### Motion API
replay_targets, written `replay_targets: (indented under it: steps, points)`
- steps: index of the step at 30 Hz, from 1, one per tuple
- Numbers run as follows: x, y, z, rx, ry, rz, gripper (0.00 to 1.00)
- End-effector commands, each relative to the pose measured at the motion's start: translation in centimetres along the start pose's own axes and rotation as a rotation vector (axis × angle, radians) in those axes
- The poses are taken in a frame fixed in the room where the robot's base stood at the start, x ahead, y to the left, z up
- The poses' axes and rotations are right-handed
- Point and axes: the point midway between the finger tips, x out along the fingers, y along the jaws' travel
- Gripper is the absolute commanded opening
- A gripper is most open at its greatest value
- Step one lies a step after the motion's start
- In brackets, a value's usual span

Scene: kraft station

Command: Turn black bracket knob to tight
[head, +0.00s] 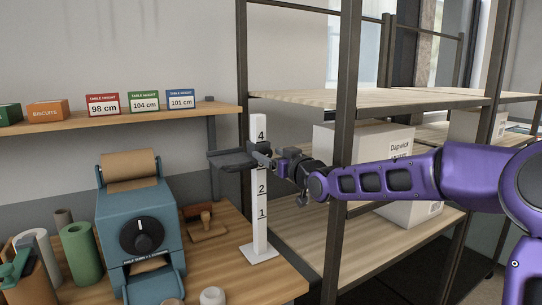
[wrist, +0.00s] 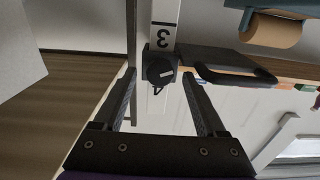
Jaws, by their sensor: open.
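The black bracket (head: 232,159) is mounted on a white numbered post (head: 260,197), near the 3 and 4 marks, and its arm sticks out to the left. In the wrist view, the round black bracket knob (wrist: 158,72) shows a small white mark on its face. My gripper (head: 280,163) is at the bracket's right side in the head view. In the wrist view my gripper (wrist: 158,78) is open, with one finger on either side of the knob and visible gaps to both. I cannot tell how deep the fingertips reach. In the head view the knob is hard to make out by the gripper.
A blue roll dispenser (head: 141,222) stands left of the post on the wooden table. A wall shelf (head: 150,123) holds small signs and boxes above. A dark-framed rack (head: 347,110) with a white carton (head: 330,143) stands at right, close behind my arm.

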Motion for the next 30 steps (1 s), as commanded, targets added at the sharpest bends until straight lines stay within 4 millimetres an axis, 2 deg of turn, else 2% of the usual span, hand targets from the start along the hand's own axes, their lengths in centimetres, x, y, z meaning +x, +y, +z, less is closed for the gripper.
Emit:
replay_targets:
  steps: [2,12,14,23,30]
  points:
    - [-0.02,0.01,0.00,0.000,0.000,0.000,0.70]
    - [-0.03,0.02,-0.02,0.000,0.001,0.000,0.09]
    - [-0.03,0.02,-0.02,0.000,0.001,0.000,0.00]
    - [-0.04,0.03,-0.08,0.022,0.001,0.000,0.00]
    - [-0.04,0.15,-0.12,0.135,0.001,0.001,0.00]
